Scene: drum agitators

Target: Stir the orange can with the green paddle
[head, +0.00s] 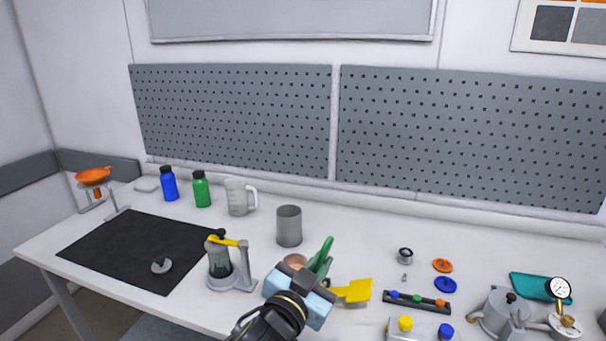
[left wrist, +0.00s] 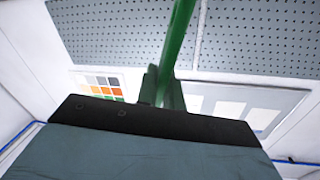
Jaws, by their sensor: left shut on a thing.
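My left gripper (head: 316,270) is shut on the green paddle (head: 322,254), near the front of the table. The paddle's green shaft (left wrist: 180,40) rises from between the fingers in the left wrist view. A rounded copper-orange surface (head: 294,261) shows just behind and left of my gripper; it may be the top of the orange can, whose body is hidden. I cannot tell whether the paddle's lower end is inside it. My right gripper is not in view.
A yellow scoop-like piece (head: 355,290) lies right of my gripper. A grey cup (head: 289,226) stands behind it, and a clear vessel with a yellow-topped stand (head: 222,262) to its left. A black mat (head: 125,245) covers the left table. Small parts and a metal pot (head: 502,308) stand right.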

